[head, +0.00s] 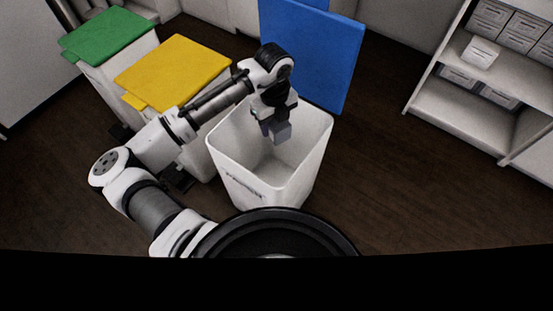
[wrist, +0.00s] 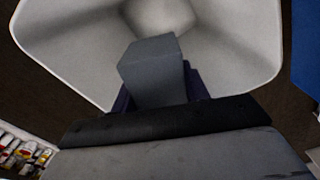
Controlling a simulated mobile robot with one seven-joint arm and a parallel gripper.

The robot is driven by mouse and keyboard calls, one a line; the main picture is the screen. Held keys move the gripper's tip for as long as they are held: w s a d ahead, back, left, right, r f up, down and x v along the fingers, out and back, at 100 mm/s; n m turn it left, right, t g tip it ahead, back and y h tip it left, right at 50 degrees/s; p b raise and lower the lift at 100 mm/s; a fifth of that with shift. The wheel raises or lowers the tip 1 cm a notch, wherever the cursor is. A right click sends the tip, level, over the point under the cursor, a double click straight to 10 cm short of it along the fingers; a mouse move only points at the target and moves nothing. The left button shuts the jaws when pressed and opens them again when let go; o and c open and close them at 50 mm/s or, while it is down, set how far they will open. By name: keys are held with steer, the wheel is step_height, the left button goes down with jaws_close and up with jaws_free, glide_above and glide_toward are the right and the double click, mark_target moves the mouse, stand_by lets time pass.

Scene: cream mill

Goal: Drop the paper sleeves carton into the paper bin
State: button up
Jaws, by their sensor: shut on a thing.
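The paper bin (head: 262,192) is a white, open-topped bin with dark lettering on its front. Its blue lid (head: 320,50) stands raised at the back. My gripper (head: 272,128) is over the bin's opening and shut on a small grey box, the paper sleeves carton (head: 281,133). In the wrist view the carton (wrist: 152,72) sits between the dark fingers, with the bin's pale inside (wrist: 228,50) below and around it. The bin's floor is partly hidden by the carton and my gripper. I see nothing else inside the bin.
A bin with a yellow lid (head: 172,70) and one with a green lid (head: 106,34) stand to the left, both closed. A shelf unit (head: 462,105) with several grey boxes stands at the right. Dark floor (head: 380,180) is clear between it and the paper bin.

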step_height(320, 180, down, 3)
steer(key=shift+r+b, duration=0.15)
steer(key=shift+b, duration=0.65)
steer(key=o, duration=1)
steer(key=shift+o, duration=0.2)
steer(key=shift+r, duration=0.15)
step_height(320, 180, up, 14)
steer(key=p, duration=0.2)
steer(key=shift+p, duration=0.3)
steer(key=shift+f, duration=0.2)
